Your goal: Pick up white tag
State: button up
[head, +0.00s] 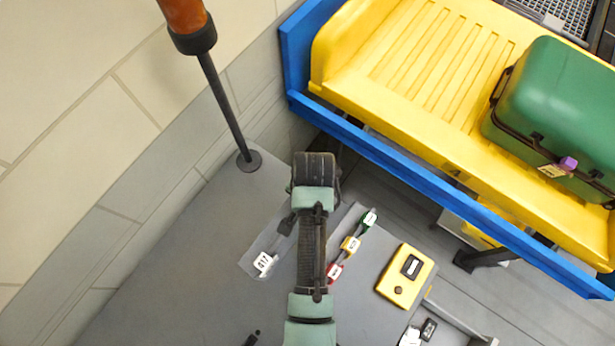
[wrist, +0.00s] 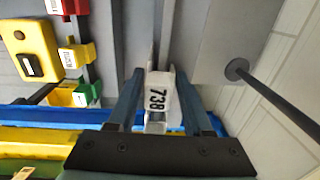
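The white tag (wrist: 160,100) with the number 738 shows between my two fingers in the wrist view. In the head view the white tag (head: 263,264) is on a grey strip, left of my arm. My gripper (wrist: 159,72) is open, with one finger on each side of the tag. A narrow gap shows between the tag and each finger. My fingers cannot be made out in the head view.
Green (head: 369,219), yellow (head: 350,245) and red (head: 335,271) tags sit in a row right of my arm. A yellow box (head: 400,292) is farther right. The blue-edged yellow conveyor (head: 400,80) holds a green suitcase (head: 560,105). An orange-handled post (head: 222,105) stands left.

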grip_shut()
jog(key=shift+r, duration=0.1)
jog(key=shift+r, duration=0.85)
jog(key=r+b, duration=0.2)
jog(key=r, duration=0.3)
jog(key=shift+d, duration=0.2)
jog(key=s+d+b, duration=0.1)
jog(key=s+d, duration=0.7)
jog(key=d, duration=0.3)
jog(key=shift+s+d+b, duration=0.2)
jog(key=shift+s+b, duration=0.05)
jog(key=shift+b, duration=0.15)
jog(key=shift+r, duration=0.2)
notch_tip(320, 180, up, 6)
jog(key=p, duration=0.8)
jog(key=shift+r, duration=0.15)
